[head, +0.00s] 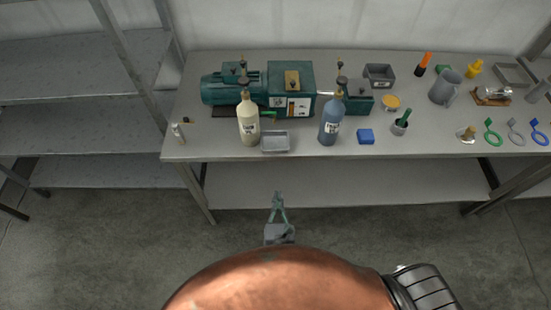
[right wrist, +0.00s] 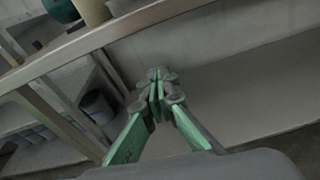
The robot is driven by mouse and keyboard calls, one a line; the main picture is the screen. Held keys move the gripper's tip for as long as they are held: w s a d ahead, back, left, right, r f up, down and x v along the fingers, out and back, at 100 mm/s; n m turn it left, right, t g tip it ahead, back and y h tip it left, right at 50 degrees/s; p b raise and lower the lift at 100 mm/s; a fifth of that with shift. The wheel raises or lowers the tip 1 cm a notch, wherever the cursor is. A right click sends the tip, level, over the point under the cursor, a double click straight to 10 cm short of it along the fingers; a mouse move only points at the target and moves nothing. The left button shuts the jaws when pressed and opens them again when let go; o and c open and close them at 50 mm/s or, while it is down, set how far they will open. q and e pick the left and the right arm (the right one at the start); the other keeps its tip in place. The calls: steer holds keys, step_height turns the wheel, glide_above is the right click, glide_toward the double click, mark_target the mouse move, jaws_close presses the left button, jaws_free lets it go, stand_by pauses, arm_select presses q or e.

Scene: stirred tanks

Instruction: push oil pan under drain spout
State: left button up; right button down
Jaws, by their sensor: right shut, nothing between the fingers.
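The oil pan appears to be the shallow grey rectangular pan (head: 275,148) near the table's front edge, between a cream bottle and a blue bottle. The green machine (head: 290,80) stands behind it. A small green fitting (head: 268,115) at the machine's front, behind the pan, may be the drain spout; it is too small to be sure. My right gripper (head: 277,195) is shut and empty, in front of and below the table edge, apart from the pan. In the right wrist view its green fingers (right wrist: 157,78) meet at the tips. My left gripper is not in view.
The cream bottle (head: 249,125) and blue bottle (head: 330,125) flank the pan closely. A blue block (head: 365,136) lies to the right. The table's front edge (right wrist: 110,32) crosses the right wrist view. A lower shelf (head: 340,185) runs underneath.

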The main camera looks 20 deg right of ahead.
steer(key=n+t, duration=0.1)
steer(key=t, duration=0.1)
glide_toward(275, 151)
steer(key=shift+h, duration=0.3)
steer(key=b+x, duration=0.1)
steer(key=x, duration=0.5)
steer(key=shift+w+f+b, duration=0.15)
steer(key=shift+w+b, duration=0.25)
